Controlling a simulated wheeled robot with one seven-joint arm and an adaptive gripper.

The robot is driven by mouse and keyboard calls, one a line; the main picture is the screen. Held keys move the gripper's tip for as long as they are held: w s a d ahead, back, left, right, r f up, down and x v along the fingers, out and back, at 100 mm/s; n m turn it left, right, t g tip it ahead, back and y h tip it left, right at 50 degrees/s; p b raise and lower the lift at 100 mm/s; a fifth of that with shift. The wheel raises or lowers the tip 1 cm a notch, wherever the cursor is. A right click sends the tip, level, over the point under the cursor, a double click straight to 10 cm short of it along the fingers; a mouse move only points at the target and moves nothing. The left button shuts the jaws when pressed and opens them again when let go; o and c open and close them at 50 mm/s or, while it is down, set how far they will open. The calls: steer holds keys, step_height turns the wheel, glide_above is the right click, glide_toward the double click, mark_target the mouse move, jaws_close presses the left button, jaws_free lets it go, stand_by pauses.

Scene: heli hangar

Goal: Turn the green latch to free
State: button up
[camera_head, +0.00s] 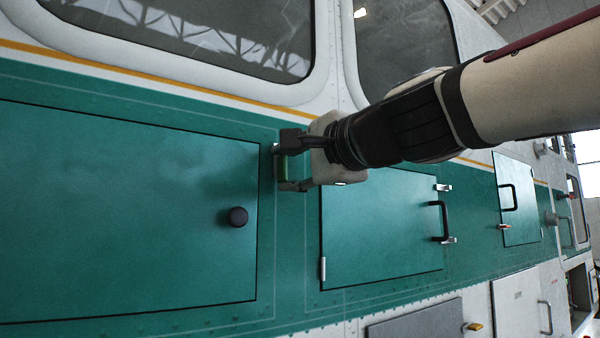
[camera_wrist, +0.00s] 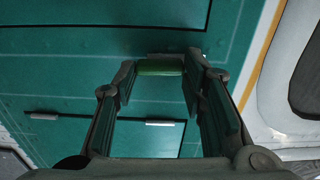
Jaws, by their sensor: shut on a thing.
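The green latch (camera_head: 282,167) sits on the teal helicopter side, just right of the large hatch door (camera_head: 120,215). It stands roughly upright in the head view. In the wrist view the green latch (camera_wrist: 160,69) spans between the two fingertips, with a thin pale plate edge behind it. My gripper (camera_head: 286,163) reaches in from the right and is shut on the latch, one finger at its upper end and one at its lower end. My gripper (camera_wrist: 158,73) also shows in the wrist view. The fingers partly hide the latch's ends and mount.
The hatch door has a round black knob (camera_head: 238,217). A smaller teal door (camera_head: 380,230) with a black handle (camera_head: 443,221) lies right of and below my gripper. Windows (camera_head: 200,35) are above. A yellow latch (camera_head: 473,327) is low at the right.

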steer(key=shift+f+m, duration=0.1)
steer(key=shift+m, duration=0.3)
steer(key=o, duration=1.2)
steer(key=shift+c, duration=0.2)
steer(key=v, duration=1.2)
